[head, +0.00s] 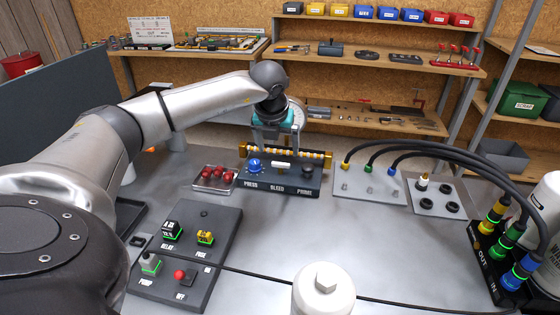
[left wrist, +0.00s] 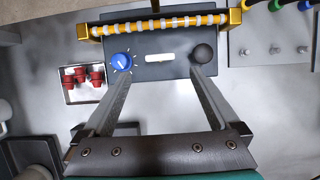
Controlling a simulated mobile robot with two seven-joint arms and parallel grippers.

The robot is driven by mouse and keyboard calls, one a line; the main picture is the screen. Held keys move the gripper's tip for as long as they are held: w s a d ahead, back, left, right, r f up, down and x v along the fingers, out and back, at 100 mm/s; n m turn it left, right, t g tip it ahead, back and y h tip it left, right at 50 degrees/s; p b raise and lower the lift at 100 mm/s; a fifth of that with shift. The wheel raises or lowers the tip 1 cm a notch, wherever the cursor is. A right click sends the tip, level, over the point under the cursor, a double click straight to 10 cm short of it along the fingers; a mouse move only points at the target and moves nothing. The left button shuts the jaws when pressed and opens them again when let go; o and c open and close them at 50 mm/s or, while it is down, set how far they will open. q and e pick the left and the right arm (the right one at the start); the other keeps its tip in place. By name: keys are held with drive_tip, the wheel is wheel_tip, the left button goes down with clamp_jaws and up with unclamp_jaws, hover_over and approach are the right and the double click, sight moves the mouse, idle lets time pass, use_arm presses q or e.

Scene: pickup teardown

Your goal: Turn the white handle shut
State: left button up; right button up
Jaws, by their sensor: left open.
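The white handle (head: 281,166) is a short bar in the middle of a dark panel (head: 290,187), above the word BLEED. It lies crosswise, left to right, also in the left wrist view (left wrist: 160,57). A blue knob (head: 254,165) sits left of it above PRESS, a black knob (head: 307,172) right of it above PURGE. My left gripper (head: 277,149) is over the panel, fingers pointing down at it. In the left wrist view its fingers (left wrist: 162,72) are wide apart, with the handle beyond the gap between their tips. Nothing is held. My right gripper is out of view.
A gold-ended bar with white rings (left wrist: 165,25) runs behind the panel. A tray of red caps (head: 213,177) lies left. A hose plate (head: 368,186) lies right, with black hoses arching over the table. A white cylinder (head: 323,290) stands in front. The middle tabletop is mostly clear.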

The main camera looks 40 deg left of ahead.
sight(280, 163)
use_arm(q)
drive_tip(key=x, duration=0.7)
drive_tip(key=shift+c, duration=0.2)
drive_tip(key=c, duration=1.3)
